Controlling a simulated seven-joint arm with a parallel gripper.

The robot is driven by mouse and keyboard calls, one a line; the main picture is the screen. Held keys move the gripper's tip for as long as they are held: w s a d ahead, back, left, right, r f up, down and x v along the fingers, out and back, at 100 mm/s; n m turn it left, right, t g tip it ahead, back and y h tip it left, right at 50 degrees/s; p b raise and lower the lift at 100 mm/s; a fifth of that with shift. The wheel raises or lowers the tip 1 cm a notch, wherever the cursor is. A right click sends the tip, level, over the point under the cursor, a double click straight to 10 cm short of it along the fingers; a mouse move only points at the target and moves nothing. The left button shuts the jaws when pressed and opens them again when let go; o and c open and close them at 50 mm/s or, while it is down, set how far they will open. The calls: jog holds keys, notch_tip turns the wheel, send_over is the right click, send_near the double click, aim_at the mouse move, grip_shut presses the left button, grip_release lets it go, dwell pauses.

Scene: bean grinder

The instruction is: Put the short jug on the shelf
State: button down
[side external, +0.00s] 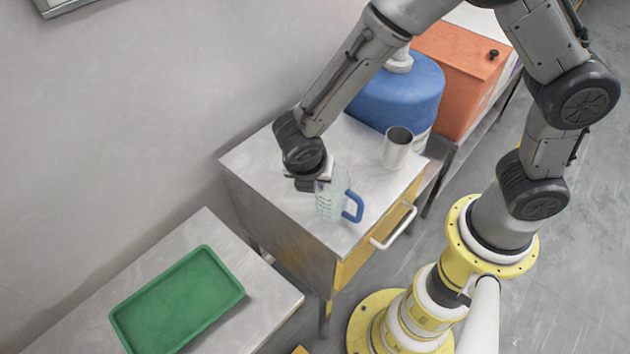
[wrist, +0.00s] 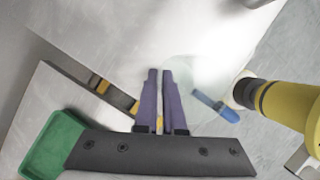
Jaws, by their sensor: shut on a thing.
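A clear jug (side external: 329,204) with a blue handle stands on or just above the front part of the grey metal cabinet top; I cannot tell if its base touches. My gripper (side external: 322,184) is shut on its rim or wall from above, on the side away from the handle. In the wrist view my purple fingers (wrist: 160,73) are close together at the faint, see-through jug (wrist: 188,78), with the blue handle (wrist: 215,106) to the right. The jug looks upright. No surface is clearly marked as the shelf.
A steel cup (side external: 397,149) stands on the cabinet top (side external: 262,160) behind the jug, near a blue round container (side external: 405,90). A lower grey table (side external: 265,300) at left holds a green tray (side external: 180,305). An orange box (side external: 460,75) is at the back.

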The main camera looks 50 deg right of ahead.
jog(key=shift+f, duration=0.15)
jog(key=c, duration=1)
grip_release()
jog(key=v, duration=1.2)
jog(key=s+d+r+m+y, duration=0.3)
jog(key=s+d+r+m, duration=0.2)
jog(key=d+r+m, duration=0.5)
jog(key=shift+s+d+m+t+y, duration=0.15)
jog(key=shift+s+d+m+t, duration=0.5)
jog(key=shift+s+d+m, duration=1.25)
jog(key=shift+s+d+m+t+y, duration=0.2)
jog(key=shift+s+d+m+t, duration=0.65)
jog(key=shift+m, duration=1.9)
jog(key=shift+s+d+m+t+y, duration=0.15)
jog(key=shift+s+d+m+t, duration=0.25)
jog(key=shift+s+d+m, duration=1.5)
